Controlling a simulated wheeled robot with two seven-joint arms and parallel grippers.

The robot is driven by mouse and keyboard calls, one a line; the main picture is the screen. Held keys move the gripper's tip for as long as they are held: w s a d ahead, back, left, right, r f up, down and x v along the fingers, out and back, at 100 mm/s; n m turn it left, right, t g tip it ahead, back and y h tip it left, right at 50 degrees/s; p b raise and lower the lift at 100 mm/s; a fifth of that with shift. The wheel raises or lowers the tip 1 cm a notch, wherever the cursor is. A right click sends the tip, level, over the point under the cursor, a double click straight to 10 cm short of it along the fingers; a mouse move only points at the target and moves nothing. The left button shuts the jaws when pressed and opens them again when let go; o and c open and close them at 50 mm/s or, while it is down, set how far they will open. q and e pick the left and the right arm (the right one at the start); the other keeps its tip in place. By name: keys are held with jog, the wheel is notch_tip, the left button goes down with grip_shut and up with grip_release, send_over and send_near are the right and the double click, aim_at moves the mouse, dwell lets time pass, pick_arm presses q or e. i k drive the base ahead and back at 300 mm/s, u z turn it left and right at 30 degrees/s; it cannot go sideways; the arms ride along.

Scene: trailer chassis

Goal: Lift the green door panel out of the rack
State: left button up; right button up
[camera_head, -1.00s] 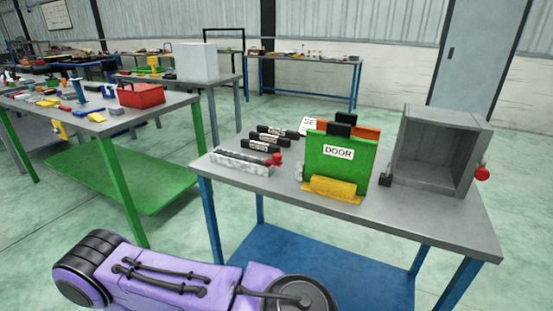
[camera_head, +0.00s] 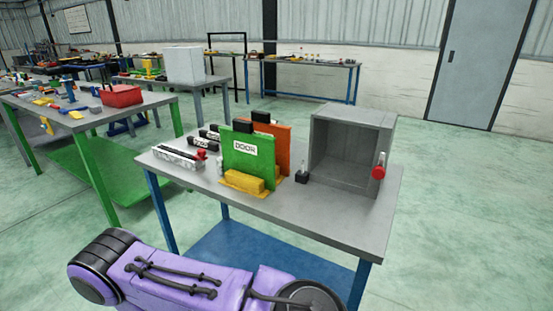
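The green door panel (camera_head: 248,158) stands upright on the grey table with the blue frame (camera_head: 320,218). A white label on its face reads DOOR, and a black block (camera_head: 243,127) is at its top edge. Its lower edge is behind a yellow holder (camera_head: 243,183), which looks like part of the rack. An orange panel (camera_head: 279,148) stands upright just behind it, partly hidden. A purple arm of mine crosses the bottom of the view, well short of the table. Neither of my grippers shows.
An open grey box (camera_head: 352,150) with a red knob (camera_head: 379,167) stands right of the panels. A small black piece (camera_head: 302,177) is between them. A pale block (camera_head: 180,158) and black labelled parts lie to the left. The table's front strip is clear.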

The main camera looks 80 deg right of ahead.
aim_at(247, 152)
jog(key=z, duration=1.5)
